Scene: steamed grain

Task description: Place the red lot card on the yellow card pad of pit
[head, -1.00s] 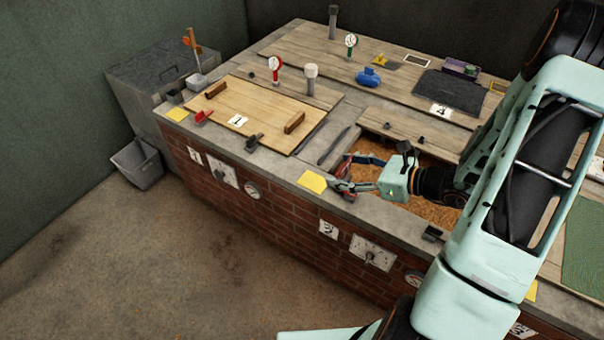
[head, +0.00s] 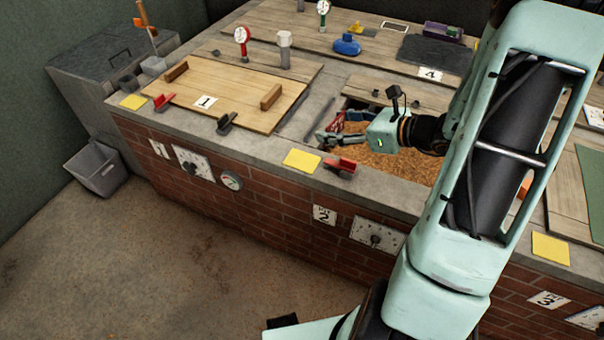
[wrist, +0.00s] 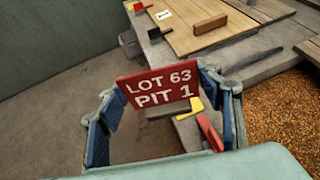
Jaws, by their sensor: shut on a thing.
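The red lot card (wrist: 160,88) reads "LOT 63 PIT 1" in the wrist view and is held upright. My gripper (head: 328,134) is shut on it, with a blue-padded finger at each side of the card. In the head view the card (head: 336,121) is mostly hidden by the gripper, near the open pit. Yellow card pads lie along the front ledge: one at the left by pit 1 (head: 133,102), one by pit 2 (head: 302,160), one by pit 3 (head: 551,248). The pit 1 pad also shows at the top of the wrist view (wrist: 132,5).
The wooden lid marked 1 (head: 232,92) has two handles and clamps at its front. A red clamp (head: 341,167) sits beside the pit 2 pad. Brown grain (head: 400,168) fills the open pit. A grey bin (head: 95,168) stands on the floor at the left.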

